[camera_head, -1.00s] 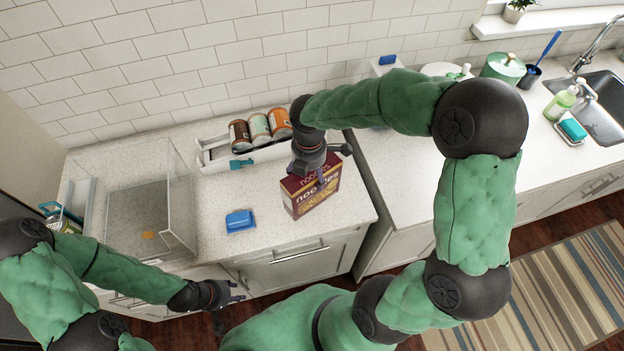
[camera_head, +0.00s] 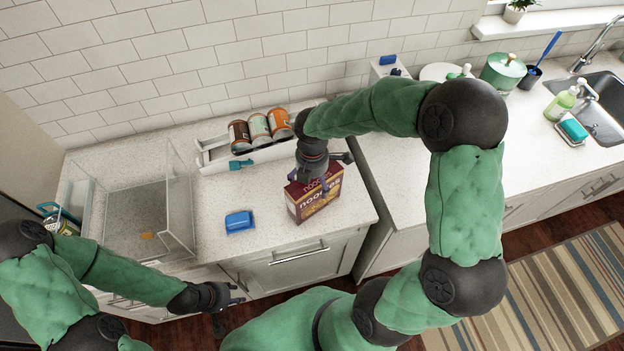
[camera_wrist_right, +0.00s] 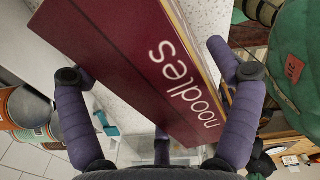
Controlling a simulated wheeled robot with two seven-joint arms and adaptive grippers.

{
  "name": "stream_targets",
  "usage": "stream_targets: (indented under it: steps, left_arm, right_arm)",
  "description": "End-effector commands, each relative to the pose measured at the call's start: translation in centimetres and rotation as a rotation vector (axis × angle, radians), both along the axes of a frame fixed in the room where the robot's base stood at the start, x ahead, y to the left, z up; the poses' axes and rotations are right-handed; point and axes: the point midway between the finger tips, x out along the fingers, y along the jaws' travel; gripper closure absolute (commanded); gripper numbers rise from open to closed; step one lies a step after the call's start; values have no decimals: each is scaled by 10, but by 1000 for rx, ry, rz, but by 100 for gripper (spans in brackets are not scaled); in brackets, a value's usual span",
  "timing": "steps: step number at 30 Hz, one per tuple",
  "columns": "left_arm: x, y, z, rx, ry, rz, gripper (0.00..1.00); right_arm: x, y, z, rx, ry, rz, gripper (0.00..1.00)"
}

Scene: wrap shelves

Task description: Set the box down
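The box is a maroon noodle box (camera_head: 318,202) with pale lettering. It stands roughly upright over the counter near its front edge; I cannot tell whether its base touches. My right gripper (camera_head: 318,178) is at the top of the box, with fingers on its sides. In the right wrist view the box (camera_wrist_right: 135,70) runs between the purple fingers of the right gripper (camera_wrist_right: 158,110), and its base is out of sight. My left gripper (camera_head: 228,300) is empty at the lower left in front of the cabinets, its fingers spread apart.
The counter (camera_head: 275,195) has bare room left of the box around a blue sponge-like block (camera_head: 239,221). A white rack (camera_head: 215,160) with three cans (camera_head: 259,130) stands behind. A clear bin (camera_head: 180,215) is at left. A gap divides this counter from the sink counter.

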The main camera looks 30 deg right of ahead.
Motion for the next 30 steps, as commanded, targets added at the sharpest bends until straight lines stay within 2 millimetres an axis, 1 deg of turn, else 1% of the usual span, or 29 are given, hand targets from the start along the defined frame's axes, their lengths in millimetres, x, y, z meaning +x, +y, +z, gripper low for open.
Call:
stream_targets:
  steps: [10, 14, 17, 24, 30]
  left_arm:
    - [0, 0, 0, 0, 0, 0, 60]
    - [0, 0, 3, 0, 0, 0, 60]
    - [0, 0, 5, 0, 0, 0, 60]
    - [0, 0, 13, 0, 0, 0, 60]
    - [0, 0, 17, 0, 0, 0, 60]
  right_arm:
    - [0, 0, 1, 0, 0, 0, 1]
    - [1, 0, 9, -1, -2, 0, 1]
    - [1, 0, 22, -2, -3, 0, 1]
    - [1, 0, 71, 0, -4, -1, 1]
    - [1, 0, 104, 0, -4, 0, 1]
